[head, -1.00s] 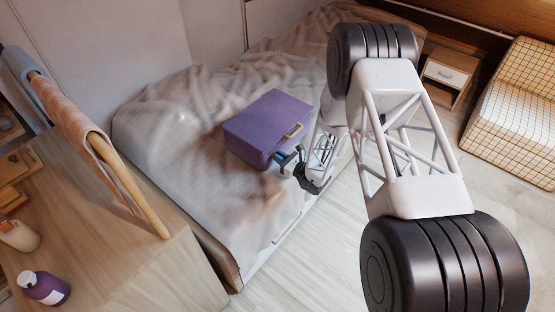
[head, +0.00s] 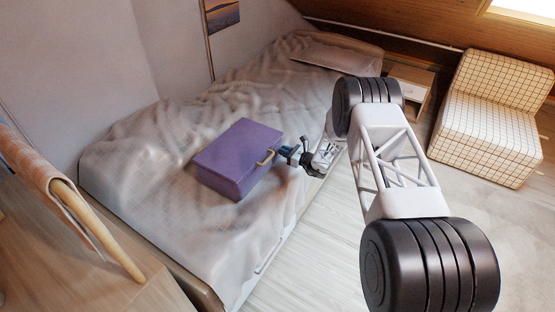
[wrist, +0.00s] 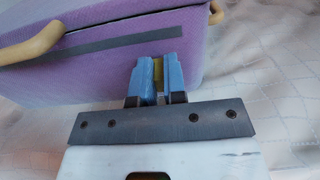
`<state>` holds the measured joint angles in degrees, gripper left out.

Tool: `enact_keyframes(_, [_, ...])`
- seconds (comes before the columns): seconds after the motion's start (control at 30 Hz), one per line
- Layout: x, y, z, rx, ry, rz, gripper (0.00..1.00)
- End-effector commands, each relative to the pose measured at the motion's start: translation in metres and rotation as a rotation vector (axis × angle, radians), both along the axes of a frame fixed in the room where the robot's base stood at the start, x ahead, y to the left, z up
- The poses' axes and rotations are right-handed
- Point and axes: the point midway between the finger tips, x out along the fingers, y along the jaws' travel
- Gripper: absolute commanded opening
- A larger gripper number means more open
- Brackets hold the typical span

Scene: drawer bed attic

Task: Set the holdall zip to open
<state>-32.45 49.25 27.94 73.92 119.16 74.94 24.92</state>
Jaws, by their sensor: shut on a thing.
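The holdall (head: 235,155) is a purple box-shaped case lying on the bed, with a tan handle (head: 265,158) on its front side. In the wrist view the holdall (wrist: 110,72) shows a dark zip strip (wrist: 100,46) along its side. In the wrist view my blue-fingered gripper (wrist: 158,72) is shut on a small yellowish piece, seemingly the zip pull (wrist: 158,70), near the right end of the strip. The fingers hide most of the pull.
The bed (head: 140,160) has a rumpled pale cover, with free room around the holdall. A wooden desk (head: 100,275) with a rail stands at the lower left. A checked chair (head: 485,125) and a small nightstand (head: 412,85) are at the right.

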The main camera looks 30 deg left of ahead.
Motion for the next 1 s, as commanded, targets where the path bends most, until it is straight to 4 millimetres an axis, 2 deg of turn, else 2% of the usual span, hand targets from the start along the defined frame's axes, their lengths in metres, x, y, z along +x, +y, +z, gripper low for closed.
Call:
enact_keyframes(0.13, [0.0078, 0.0002, 0.0004, 0.000, 0.000, 0.000, 0.00])
enact_keyframes(0.43, [0.0087, 0.0001, 0.0006, 0.001, 0.000, -0.001, 0.00])
enact_keyframes(0.47, [0.0087, 0.0000, 0.0006, 0.001, 0.000, -0.001, 0.15])
enact_keyframes(0.6, [0.0084, 0.0001, 0.0005, 0.001, 0.000, 0.000, 0.36])
enact_keyframes(1.0, [0.0080, -0.0025, 0.0001, 0.000, 0.001, 0.000, 0.38])
